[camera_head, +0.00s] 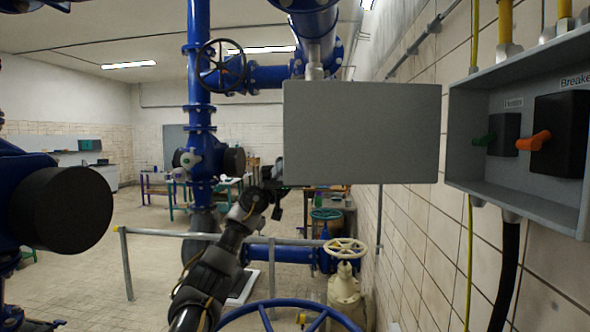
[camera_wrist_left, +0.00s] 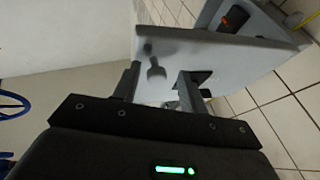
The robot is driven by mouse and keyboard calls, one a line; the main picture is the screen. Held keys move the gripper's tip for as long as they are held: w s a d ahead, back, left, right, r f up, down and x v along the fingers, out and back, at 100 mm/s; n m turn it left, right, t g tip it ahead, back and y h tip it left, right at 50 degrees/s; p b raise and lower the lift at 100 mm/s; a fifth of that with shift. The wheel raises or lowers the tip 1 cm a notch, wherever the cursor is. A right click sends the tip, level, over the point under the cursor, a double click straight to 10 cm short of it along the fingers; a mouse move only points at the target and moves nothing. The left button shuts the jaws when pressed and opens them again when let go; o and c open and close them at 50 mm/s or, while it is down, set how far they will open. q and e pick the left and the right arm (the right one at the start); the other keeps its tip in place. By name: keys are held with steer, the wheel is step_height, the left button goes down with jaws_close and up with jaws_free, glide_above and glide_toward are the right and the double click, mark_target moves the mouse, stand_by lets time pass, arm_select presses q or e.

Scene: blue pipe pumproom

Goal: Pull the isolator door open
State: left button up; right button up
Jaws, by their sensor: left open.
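The isolator door (camera_head: 361,133) is a flat grey panel, swung well out from the wall box (camera_head: 530,208) on the right. My left gripper (camera_head: 277,186) is at the door's lower left edge, partly hidden there. In the left wrist view the open gripper (camera_wrist_left: 157,85) has its fingers apart in front of the pale door panel (camera_wrist_left: 225,62), with nothing clearly held. I cannot tell whether a finger touches the door. My right gripper is out of view.
A blue handwheel (camera_head: 290,313) and a cream valve (camera_head: 345,280) stand low in front. A grey rail (camera_head: 170,233) crosses at left. Blue pipes (camera_head: 198,60) rise behind the door. The tiled wall (camera_head: 435,250) is close on the right.

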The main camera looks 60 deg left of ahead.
arm_select(q)
steer(key=v, duration=0.7)
steer(key=shift+w+a, duration=0.15)
steer(key=shift+a, duration=0.05)
steer(key=shift+f, duration=0.1)
stand_by(0.3)
